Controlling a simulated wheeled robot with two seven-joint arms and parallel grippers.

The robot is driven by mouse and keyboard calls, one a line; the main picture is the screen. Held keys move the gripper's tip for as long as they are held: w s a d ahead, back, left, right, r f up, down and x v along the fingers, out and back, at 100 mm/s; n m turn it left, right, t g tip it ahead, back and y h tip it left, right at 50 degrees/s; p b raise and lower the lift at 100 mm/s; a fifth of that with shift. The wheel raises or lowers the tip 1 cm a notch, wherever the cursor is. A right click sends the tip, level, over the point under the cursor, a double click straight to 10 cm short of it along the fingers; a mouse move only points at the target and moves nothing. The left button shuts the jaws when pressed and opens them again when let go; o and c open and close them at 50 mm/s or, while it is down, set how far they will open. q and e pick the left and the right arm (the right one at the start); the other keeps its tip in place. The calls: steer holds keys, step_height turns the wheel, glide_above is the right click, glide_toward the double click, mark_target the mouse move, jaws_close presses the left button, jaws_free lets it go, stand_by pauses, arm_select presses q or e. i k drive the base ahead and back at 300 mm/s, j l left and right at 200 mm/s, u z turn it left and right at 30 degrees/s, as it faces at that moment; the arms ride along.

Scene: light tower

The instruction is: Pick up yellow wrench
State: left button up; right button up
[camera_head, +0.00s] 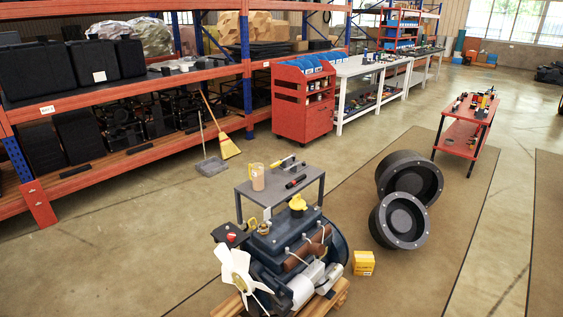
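A small grey table (271,193) stands behind an engine near the picture's middle. A slim tool with a yellow end (276,165) lies toward the back of its top; it may be the yellow wrench, but it is too small to tell. A dark tool with red parts (296,181) lies in front of it to the right. A tan jug (257,177) stands at the table's left end. Neither of my grippers is in view.
The engine (285,235) with a white fan (236,271) blocks the table's near side. Black flanged drums (401,219) stand to the right, with a yellow box (363,262) nearer. A red cart (466,136) stands farther right. Floor at left is open.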

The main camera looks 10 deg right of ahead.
mark_target(293, 156)
steer(key=i+j+u, duration=0.6)
steer(key=i, duration=0.25)
steer(key=i+j+u, duration=0.25)
steer(key=i, duration=0.2)
steer(key=i+u, duration=0.3)
steer(key=i, duration=0.15)
steer(key=i+z, duration=0.15)
steer(key=i, duration=0.35)
steer(key=i+j+z, duration=0.1)
steer(key=i, duration=0.35)
steer(key=i+j+z, duration=0.15)
steer(key=i, duration=0.35)
steer(key=i+j+z, duration=0.1)
steer(key=i, duration=0.35)
steer(key=i+l+z, duration=0.3)
steer(key=i+z, duration=0.15)
steer(key=i+l+z, duration=0.1)
steer(key=i+z, duration=0.85)
steer(key=i+j+z, duration=0.3)
steer(key=i+z, duration=0.65)
steer(key=i, duration=0.15)
steer(key=i+j+z, duration=0.25)
steer(key=i+z, duration=0.2)
steer(key=i, duration=0.2)
